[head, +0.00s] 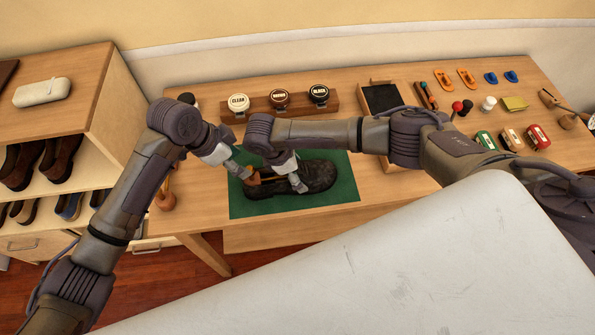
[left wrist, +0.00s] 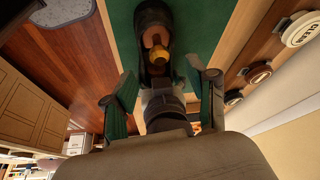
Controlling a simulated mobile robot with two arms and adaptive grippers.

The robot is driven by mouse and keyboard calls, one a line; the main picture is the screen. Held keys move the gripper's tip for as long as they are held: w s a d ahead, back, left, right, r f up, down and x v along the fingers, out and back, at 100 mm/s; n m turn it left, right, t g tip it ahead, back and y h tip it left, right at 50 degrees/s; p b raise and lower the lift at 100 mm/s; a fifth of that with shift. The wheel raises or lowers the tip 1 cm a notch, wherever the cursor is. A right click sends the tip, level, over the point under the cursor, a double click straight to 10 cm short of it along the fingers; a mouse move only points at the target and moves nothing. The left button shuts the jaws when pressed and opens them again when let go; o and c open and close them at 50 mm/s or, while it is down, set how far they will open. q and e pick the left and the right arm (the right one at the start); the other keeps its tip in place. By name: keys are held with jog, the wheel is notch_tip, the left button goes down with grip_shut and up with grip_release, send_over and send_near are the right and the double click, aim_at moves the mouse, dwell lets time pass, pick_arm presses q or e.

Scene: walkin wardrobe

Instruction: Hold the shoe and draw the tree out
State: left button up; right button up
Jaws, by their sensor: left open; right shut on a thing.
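A black shoe (head: 320,176) lies on the green mat (head: 345,193) on the table, its opening toward the left. The wooden shoe tree (head: 252,180) shows in that opening. In the left wrist view, the shoe (left wrist: 152,18) holds the tree with its brass-coloured knob (left wrist: 158,54) facing me. My left gripper (head: 240,170) is open and empty at the heel end. Its two fingers (left wrist: 168,76) are spread to either side, with the knob a little beyond them. My right gripper (head: 299,184) is shut on the shoe near its middle; the exact contact is hard to see.
Behind the mat stands a wooden rack (head: 262,107) with several round polish tins. A shelf unit (head: 85,110) with shoes stands left. My right forearm crosses above the table.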

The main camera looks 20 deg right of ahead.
aim_at(249, 168)
pick_arm(q)
jog(key=shift+x, duration=3.05)
grip_shut()
